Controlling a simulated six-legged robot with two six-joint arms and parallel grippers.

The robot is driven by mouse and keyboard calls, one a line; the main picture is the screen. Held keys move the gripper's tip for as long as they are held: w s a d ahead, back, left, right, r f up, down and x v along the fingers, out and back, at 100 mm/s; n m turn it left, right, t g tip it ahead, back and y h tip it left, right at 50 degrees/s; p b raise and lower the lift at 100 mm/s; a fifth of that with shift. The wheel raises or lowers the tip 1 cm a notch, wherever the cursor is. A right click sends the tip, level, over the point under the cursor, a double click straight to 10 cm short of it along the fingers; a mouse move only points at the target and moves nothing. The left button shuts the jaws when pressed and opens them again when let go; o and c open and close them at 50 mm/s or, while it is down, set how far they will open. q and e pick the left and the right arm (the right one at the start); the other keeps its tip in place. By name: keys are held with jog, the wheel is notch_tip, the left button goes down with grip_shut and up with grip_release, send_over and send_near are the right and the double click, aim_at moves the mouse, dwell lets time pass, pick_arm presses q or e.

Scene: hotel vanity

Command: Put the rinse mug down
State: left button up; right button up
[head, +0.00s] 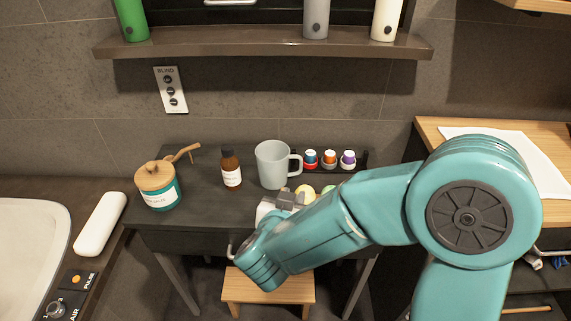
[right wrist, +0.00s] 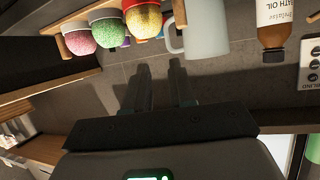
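The pale grey rinse mug (head: 272,165) stands upright on the dark vanity table (head: 200,213), its handle pointing right. In the right wrist view, which is upside down, the mug (right wrist: 206,35) shows beyond the fingertips with its handle nearby. My right gripper (head: 289,199) is in front of the mug, low at its near side. In the right wrist view its two dark fingers (right wrist: 160,68) are apart with nothing between them. They appear clear of the mug, though the exact gap cannot be told. My left gripper is not in view.
A brown bottle (head: 231,168) and a teal jar (head: 159,187) stand left of the mug. A dark rack with coloured capsules (head: 330,160) is right of it. A shelf (head: 260,47) is above; a wooden stool (head: 268,289) below.

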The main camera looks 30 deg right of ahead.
jog(key=b, duration=0.2)
send_near(300, 167)
jog(key=shift+w+d+f, duration=0.4)
jog(key=shift+d+f, duration=0.05)
jog(key=shift+f, duration=0.2)
jog(key=shift+w+d+f, duration=0.2)
jog(key=shift+w+d, duration=0.2)
jog(key=shift+w, duration=0.15)
jog(key=x, duration=0.5)
jog(key=shift+w+d+r, duration=0.1)
jog(key=shift+d+r, duration=0.1)
jog(key=shift+r, duration=0.05)
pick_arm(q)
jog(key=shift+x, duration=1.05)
pick_arm(e)
jog(key=shift+r+t, duration=0.1)
jog(key=shift+t, duration=0.2)
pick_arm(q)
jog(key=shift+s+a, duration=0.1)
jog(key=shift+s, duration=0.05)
pick_arm(e)
grip_shut()
